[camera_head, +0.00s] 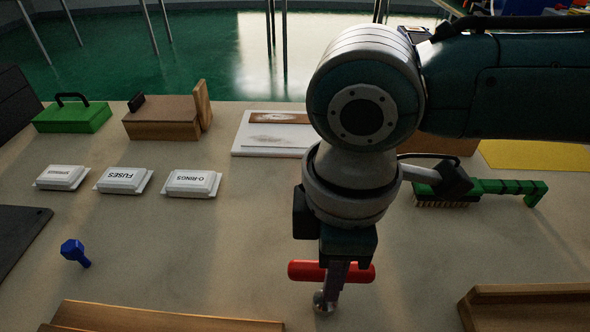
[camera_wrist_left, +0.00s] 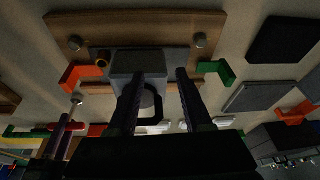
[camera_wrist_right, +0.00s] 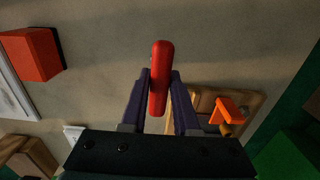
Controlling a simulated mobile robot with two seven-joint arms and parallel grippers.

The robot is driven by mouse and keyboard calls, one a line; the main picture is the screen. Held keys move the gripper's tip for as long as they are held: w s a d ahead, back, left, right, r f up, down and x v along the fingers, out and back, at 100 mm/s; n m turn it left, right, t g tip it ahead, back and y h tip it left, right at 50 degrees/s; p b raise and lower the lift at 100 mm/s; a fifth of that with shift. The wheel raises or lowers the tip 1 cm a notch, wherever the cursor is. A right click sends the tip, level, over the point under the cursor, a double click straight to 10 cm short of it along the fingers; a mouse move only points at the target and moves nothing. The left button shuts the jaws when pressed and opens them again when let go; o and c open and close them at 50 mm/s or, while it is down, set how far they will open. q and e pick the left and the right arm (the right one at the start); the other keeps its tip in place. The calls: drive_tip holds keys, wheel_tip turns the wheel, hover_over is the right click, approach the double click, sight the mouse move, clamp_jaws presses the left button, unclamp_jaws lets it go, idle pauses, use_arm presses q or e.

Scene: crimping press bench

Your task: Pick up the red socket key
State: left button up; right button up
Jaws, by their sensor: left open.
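The red socket key has a red bar handle (camera_head: 305,271) and a metal socket end (camera_head: 325,301) pointing down below it in the head view. My right gripper (camera_head: 337,277) is around the middle of the handle. In the right wrist view the red handle (camera_wrist_right: 160,60) lies between the fingers of my right gripper (camera_wrist_right: 160,84), which look closed against its sides. Whether the socket end touches the bench is hard to tell. My left gripper (camera_wrist_left: 159,76) is open, with nothing between its fingers. It is outside the head view.
A blue bolt-shaped piece (camera_head: 74,252) stands at left. Several white labelled boxes (camera_head: 192,184) sit behind it. A green brush (camera_head: 480,190) lies at right. Wooden pieces (camera_head: 160,318) line the front edge. Bench between the boxes and the key is clear.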

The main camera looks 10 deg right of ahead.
clamp_jaws()
idle(0.4)
wheel_tip(320, 180, up, 20)
drive_tip(key=p, duration=0.4)
drive_tip(key=shift+c, duration=0.2)
unclamp_jaws()
clamp_jaws()
